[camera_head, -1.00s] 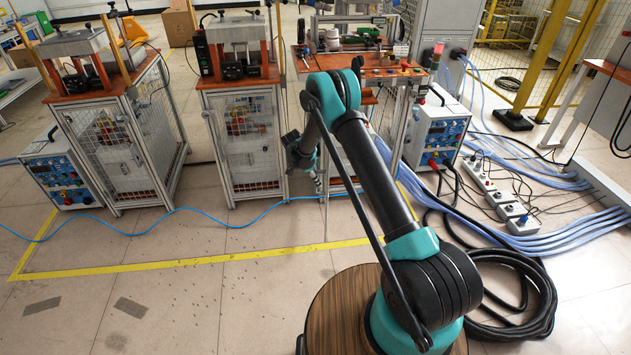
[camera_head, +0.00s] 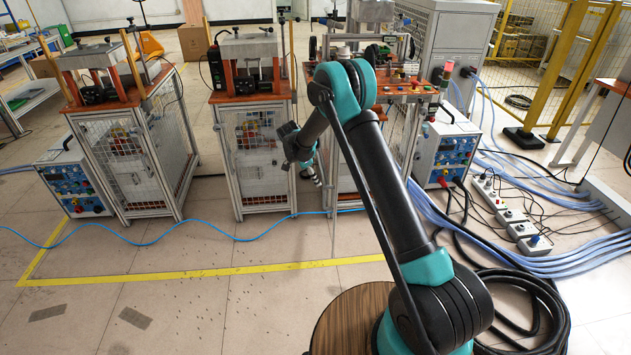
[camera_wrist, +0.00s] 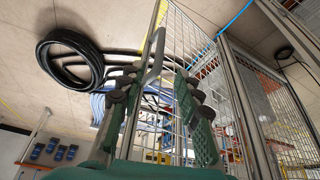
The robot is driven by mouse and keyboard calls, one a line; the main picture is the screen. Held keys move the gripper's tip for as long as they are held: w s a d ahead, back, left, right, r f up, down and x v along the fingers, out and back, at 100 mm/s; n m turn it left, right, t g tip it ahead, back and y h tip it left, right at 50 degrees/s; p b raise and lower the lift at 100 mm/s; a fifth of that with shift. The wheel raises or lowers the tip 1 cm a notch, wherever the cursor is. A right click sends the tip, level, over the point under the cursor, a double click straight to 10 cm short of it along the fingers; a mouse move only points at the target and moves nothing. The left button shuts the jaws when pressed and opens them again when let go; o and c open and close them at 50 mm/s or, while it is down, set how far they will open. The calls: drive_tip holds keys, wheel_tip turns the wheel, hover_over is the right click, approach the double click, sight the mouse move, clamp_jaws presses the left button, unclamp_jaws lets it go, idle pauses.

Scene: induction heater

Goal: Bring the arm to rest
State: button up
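My arm, black and teal, rises from the round wooden-topped base at the lower right of the head view and bends over at its elbow. My gripper (camera_head: 314,176) hangs low at the arm's end, in front of the middle and right workstations and partly behind my arm. In the wrist view my gripper (camera_wrist: 160,95) shows two green and dark fingers standing apart. Nothing is seen held between them.
Caged workstations with orange tops stand at the left (camera_head: 135,150), middle (camera_head: 250,150) and right (camera_head: 395,90). Coiled black hose (camera_head: 530,300) lies beside my base. Blue cables (camera_head: 560,262) and power strips (camera_head: 510,215) lie at right.

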drive_tip(key=s+d+r+n+y, duration=0.2)
drive_tip(key=s+d+r+n, duration=0.5)
drive_tip(key=s+d+r, duration=0.95)
drive_tip(key=s+d+n+t+y, duration=0.1)
drive_tip(key=s+d+n, duration=0.2)
drive_tip(key=s, duration=0.9)
drive_tip(key=s+d+n+t+y, duration=0.1)
drive_tip(key=s+d+n, duration=0.2)
drive_tip(key=s, duration=0.9)
drive_tip(key=d, duration=0.3)
drive_tip(key=shift+s+f, duration=0.25)
